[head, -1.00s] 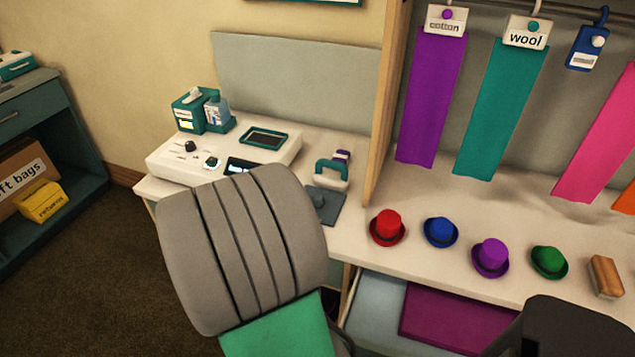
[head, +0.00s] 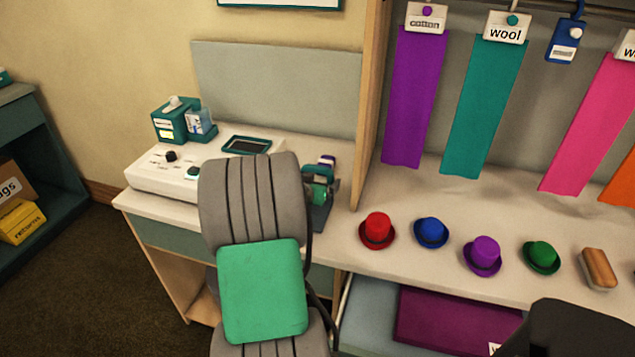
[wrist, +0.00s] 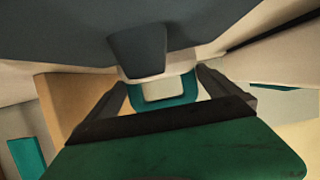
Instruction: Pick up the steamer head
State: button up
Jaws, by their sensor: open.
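The steamer head has a teal loop handle and a pale body. In the head view, a little of the steamer head (head: 319,170) shows at the right end of the left counter, mostly hidden behind my arm and gripper. In the wrist view, the teal handle of the steamer head (wrist: 190,90) is straight ahead, between the tips of my open gripper (wrist: 163,84). The dark fingers stand apart on either side of it, with no clear contact. A dark block, seemingly on the grey pad, lies just beyond the handle.
A white control console (head: 165,178) sits left on the counter, with a teal caddy (head: 170,123) behind. A wooden upright (head: 369,120) stands close right of the steamer head. Beyond it are small hats, such as the red hat (head: 377,230), a brush (head: 598,268) and hanging cloth strips.

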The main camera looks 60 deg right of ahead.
jog(key=shift+c, duration=0.2)
jog(key=shift+a+f, duration=0.15)
jog(key=shift+f, duration=0.05)
jog(key=c, duration=1.6)
